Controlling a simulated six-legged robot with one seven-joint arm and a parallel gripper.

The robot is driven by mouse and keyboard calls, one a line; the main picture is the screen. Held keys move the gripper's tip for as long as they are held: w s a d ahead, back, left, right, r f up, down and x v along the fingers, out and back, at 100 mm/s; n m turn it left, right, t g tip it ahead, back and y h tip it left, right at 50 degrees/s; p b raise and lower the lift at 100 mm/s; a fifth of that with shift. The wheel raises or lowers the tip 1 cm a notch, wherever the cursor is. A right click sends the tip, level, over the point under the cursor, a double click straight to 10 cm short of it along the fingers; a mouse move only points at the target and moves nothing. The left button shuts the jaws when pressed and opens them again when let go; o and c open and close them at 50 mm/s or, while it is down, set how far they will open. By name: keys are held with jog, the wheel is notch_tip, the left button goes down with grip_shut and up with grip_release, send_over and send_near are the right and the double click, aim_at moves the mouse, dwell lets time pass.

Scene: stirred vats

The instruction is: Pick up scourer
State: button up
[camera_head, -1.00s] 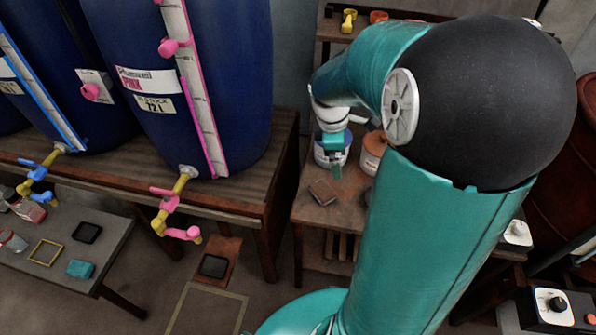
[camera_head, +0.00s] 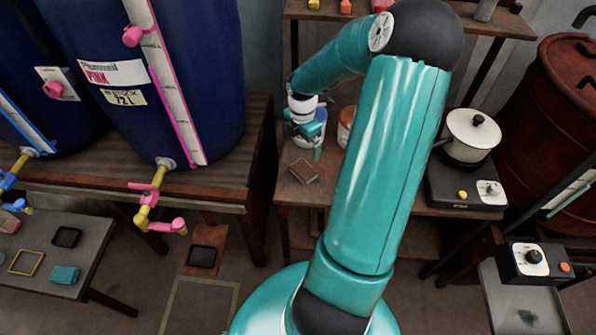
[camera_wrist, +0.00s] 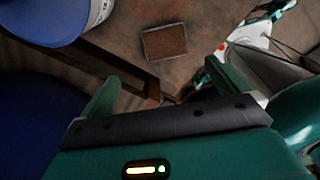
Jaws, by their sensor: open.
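A flat brown rectangular pad with a pale edge, which looks like the scourer (camera_head: 304,171), lies on the wooden table at the middle. It also shows in the wrist view (camera_wrist: 165,42), beyond the fingertips and between their lines. My gripper (camera_head: 303,143) is above the table, behind the pad in the head view. In the wrist view my gripper (camera_wrist: 160,87) is open, with its two green fingers wide apart and nothing between them. The pad is apart from both fingers.
A white tub (camera_head: 309,133) with blue on it stands close behind my gripper, and an orange-brown tub (camera_head: 346,127) beside it. A hotplate (camera_head: 470,188) with a white-lidded pot (camera_head: 470,136) is at right. Blue vats (camera_head: 150,75) stand left. A teal block (camera_head: 65,275) lies on the grey table.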

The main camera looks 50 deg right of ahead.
send_over(303, 169)
jog(key=f, duration=0.6)
jog(key=shift+w+d, duration=0.2)
jog(key=shift+d, duration=0.05)
jog(key=f, duration=0.5)
jog(key=shift+s+a+f, duration=0.15)
jog(key=shift+s+f, duration=0.1)
jog(key=shift+f, duration=0.15)
jog(key=c, duration=1.1)
jog(key=shift+r, duration=0.15)
